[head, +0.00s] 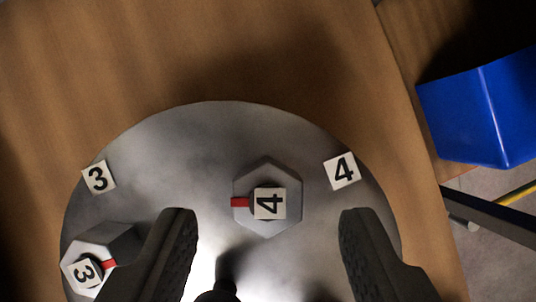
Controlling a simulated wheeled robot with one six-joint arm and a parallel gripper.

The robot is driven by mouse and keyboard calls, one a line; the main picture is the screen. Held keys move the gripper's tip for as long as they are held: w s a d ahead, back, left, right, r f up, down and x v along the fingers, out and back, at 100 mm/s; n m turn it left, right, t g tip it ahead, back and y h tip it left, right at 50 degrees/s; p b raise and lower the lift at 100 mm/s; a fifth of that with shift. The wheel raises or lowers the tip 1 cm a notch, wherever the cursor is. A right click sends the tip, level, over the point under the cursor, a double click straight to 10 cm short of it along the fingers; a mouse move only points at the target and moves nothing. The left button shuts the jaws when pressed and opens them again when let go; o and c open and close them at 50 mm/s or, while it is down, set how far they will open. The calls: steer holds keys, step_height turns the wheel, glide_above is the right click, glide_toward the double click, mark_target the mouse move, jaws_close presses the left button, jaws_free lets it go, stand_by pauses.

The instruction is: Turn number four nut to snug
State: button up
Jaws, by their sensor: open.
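The number four nut (268,226) is a grey hexagon with a white "4" tag on top and a red mark on its left side. It stands on a round metal plate (190,135). A white "4" label (341,170) lies on the plate to its upper right. My gripper (268,225) is open, with one dark finger to the left of the nut and one to the right. Both fingers look apart from the nut. I cannot tell how high they are above the plate.
The number three nut (113,239) stands at the lower left, close to my left finger, with its "3" label (98,177) above it. The plate lies on a wooden surface (190,50). A blue bin (485,110) stands at the right.

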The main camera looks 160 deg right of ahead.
mark_target(268, 194)
steer(key=shift+x, duration=1.3)
steer(key=c, duration=1)
